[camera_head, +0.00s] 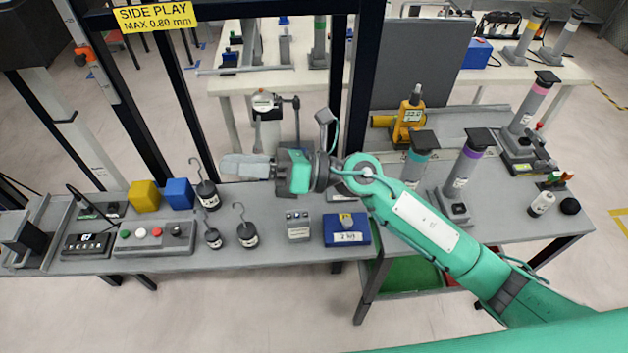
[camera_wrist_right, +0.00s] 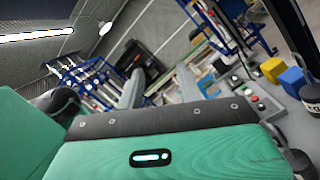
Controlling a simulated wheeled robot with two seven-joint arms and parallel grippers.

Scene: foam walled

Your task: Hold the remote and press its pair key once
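My right gripper (camera_head: 235,167) reaches in from the right and hangs above the back of the grey bench, its pale fingers pointing left. The fingers overlap in the head view, so I cannot tell their opening; nothing shows held in them. A small grey box with two round buttons and a white label (camera_head: 298,225) lies on the bench, below and right of the gripper and apart from it. It may be the remote, but its key markings are too small to read. In the right wrist view my gripper's green body (camera_wrist_right: 160,157) fills the front. My left gripper is not in view.
A blue box with a label (camera_head: 347,229) lies right of the small box. Hooked weights (camera_head: 247,234), a button panel (camera_head: 155,237), and yellow (camera_head: 144,196) and blue (camera_head: 179,193) cubes stand left. A dial gauge stand (camera_head: 264,104) rises behind the gripper. Dark posts stand near.

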